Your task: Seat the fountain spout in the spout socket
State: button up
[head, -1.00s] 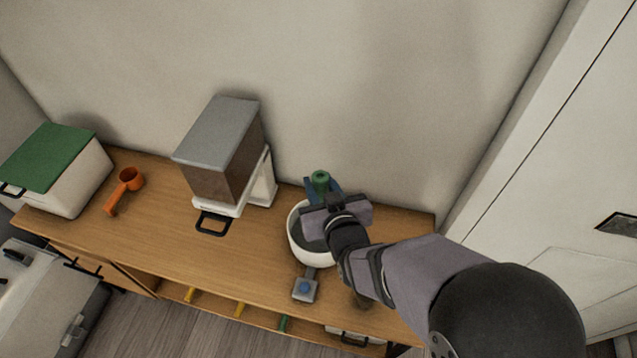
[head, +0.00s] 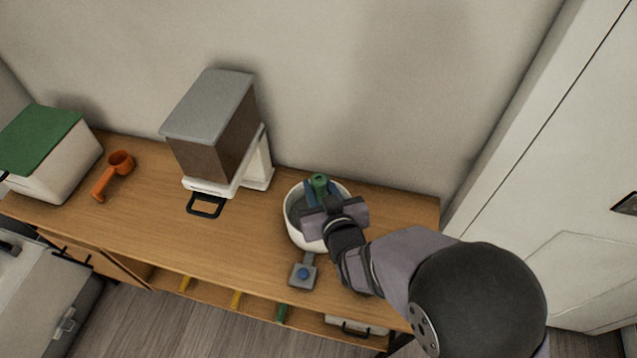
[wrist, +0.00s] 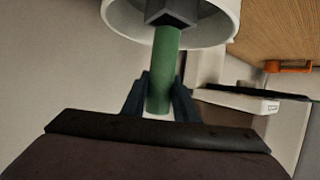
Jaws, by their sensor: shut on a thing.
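The green fountain spout (head: 319,184) is a tube held between the dark fingers of my gripper (head: 319,197), at the far side of the white bowl (head: 293,232). The wrist view shows my gripper (wrist: 158,98) shut on the spout (wrist: 164,72), one finger on each side. The spout's far end meets a grey block (wrist: 172,12), which looks like the socket, inside the bowl (wrist: 229,28). I cannot tell whether the spout is in the block or only in line with it. My gripper and arm hide part of the bowl in the head view.
A grey pad with a blue button (head: 303,273) sits in front of the bowl. A brown dispenser with a grey lid (head: 212,125), an orange scoop (head: 115,173) and a green-lidded box (head: 55,160) stand left on the wooden counter (head: 150,215). The wall is close behind.

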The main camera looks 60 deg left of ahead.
aim_at(318, 178)
jog(key=shift+f+b, duration=0.4)
jog(key=shift+f, duration=0.45)
jog(key=o, duration=1.1)
notch_tip(318, 178, up, 7)
jog(key=p, duration=0.4)
jog(key=shift+p, duration=0.4)
